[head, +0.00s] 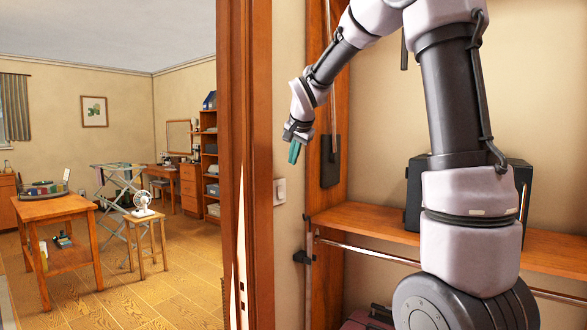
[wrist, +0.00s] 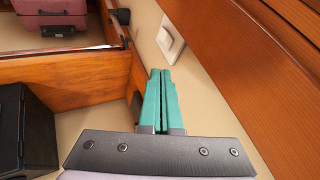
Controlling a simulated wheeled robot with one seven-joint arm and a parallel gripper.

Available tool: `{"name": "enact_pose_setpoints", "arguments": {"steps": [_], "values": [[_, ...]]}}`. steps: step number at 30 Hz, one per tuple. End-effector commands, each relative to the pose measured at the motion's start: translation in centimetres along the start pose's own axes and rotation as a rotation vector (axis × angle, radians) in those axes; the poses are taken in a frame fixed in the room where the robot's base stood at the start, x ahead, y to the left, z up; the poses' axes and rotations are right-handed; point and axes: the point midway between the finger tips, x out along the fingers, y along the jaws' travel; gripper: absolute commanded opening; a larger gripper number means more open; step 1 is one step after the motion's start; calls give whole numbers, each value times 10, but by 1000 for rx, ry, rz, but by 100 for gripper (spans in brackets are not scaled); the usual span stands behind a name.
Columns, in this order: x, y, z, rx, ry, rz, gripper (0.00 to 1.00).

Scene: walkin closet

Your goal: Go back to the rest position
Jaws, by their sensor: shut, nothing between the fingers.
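My gripper (head: 294,152) hangs at the end of my raised, bent arm in the head view. Its teal fingers point down, in front of the wall beside the wooden door frame. In the wrist view my gripper (wrist: 160,74) shows its two teal fingers side by side, closed together with nothing between them. The fingertips lie close to the light switch in the picture; I cannot tell the distance between them.
A wooden shelf (head: 348,218) with a black box (head: 414,195) and a metal rod is on the right. The door frame (head: 250,150) stands left of my arm. A light switch (head: 279,191) is on the wall. A pink suitcase (wrist: 50,16) sits low. Beyond is a room with tables.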

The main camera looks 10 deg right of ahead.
Motion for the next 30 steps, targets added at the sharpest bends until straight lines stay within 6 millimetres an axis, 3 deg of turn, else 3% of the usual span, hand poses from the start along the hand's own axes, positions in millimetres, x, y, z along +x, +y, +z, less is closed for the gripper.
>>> {"name": "enact_pose_setpoints", "arguments": {"steps": [13,17,23,30], "values": [[-7,-1,0,0,-1,1,0],[-24,10,3,-13,-3,2,0],[-93,65,28,-86,-27,4,0],[-166,145,91,-199,-80,-24,0]]}}
